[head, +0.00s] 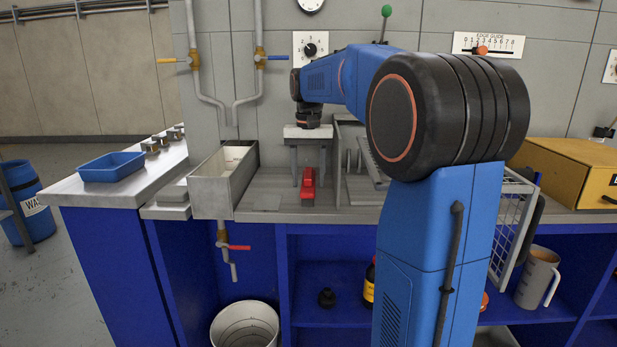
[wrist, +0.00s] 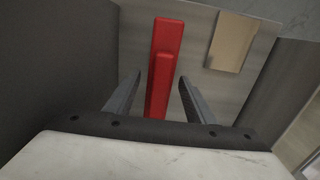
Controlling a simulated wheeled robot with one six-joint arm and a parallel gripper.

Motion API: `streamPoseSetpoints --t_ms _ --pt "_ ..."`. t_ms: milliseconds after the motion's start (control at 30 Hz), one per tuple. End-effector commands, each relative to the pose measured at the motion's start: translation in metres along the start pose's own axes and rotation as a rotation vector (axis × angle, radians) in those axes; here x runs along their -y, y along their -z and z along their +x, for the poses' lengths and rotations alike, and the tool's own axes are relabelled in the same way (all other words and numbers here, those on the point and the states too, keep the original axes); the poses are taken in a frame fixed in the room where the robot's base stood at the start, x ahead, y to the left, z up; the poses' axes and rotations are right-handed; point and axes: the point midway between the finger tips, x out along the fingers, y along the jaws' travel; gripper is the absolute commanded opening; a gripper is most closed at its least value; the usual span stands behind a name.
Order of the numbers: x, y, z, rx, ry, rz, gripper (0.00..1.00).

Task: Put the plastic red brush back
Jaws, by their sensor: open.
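The red plastic brush (head: 308,186) lies on the grey counter in the head view. In the wrist view the brush (wrist: 165,50) runs away from me, its near part lying between the two fingers in the picture. My gripper (head: 308,178) points down over the brush with its fingers apart, one to each side. It also shows open in the wrist view (wrist: 160,76). I see no firm contact between fingers and brush; the exact height gap is hard to tell.
A metal trough (head: 212,196) stands left of the brush, and a rack with upright dividers (head: 350,180) stands to its right. A blue tray (head: 112,166) sits on the left counter. A yellow box (head: 570,172) is far right. A tan flat piece (wrist: 232,41) lies beside the brush.

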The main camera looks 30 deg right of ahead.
Motion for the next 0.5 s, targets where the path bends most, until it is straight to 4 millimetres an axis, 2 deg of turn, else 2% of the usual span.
streamPoseSetpoints --t_ms 167,267,500 --pt "0.000 0.000 -0.005 -0.001 0.000 0.000 0.49" --pt "0.000 0.001 -0.016 -0.002 0.001 0.000 0.49" --pt "0.000 0.001 -0.061 -0.002 0.001 0.000 0.49"
